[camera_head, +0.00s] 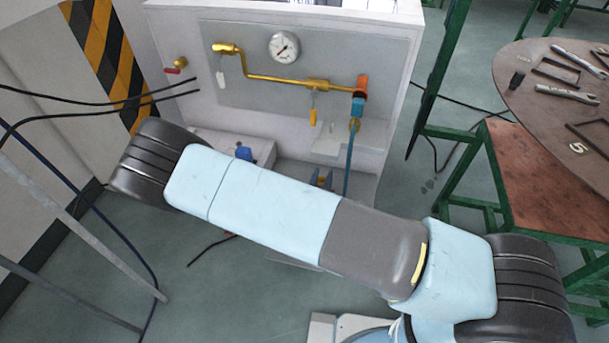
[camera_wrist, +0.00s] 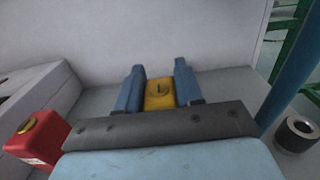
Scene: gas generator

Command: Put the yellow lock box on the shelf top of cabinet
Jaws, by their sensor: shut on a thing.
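The yellow lock box (camera_wrist: 160,96) is between the two blue fingers of my gripper (camera_wrist: 159,78) in the wrist view. The fingers are shut on its sides, and a dark slot shows on its face. Below it the dark gripper body cuts off the view. In the head view my arm crosses in front of the white cabinet (camera_head: 195,105) and hides much of its lower part. A pale ledge (camera_head: 345,143) juts from the cabinet at right.
A red padlock-like block (camera_wrist: 36,137) lies left in the wrist view, and a dark ring-shaped part (camera_wrist: 296,133) lies right. A blue hose (camera_head: 349,165) hangs beside the ledge. The gauge (camera_head: 284,47) and brass pipe (camera_head: 275,79) are on the panel. A round table (camera_head: 540,70) stands right.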

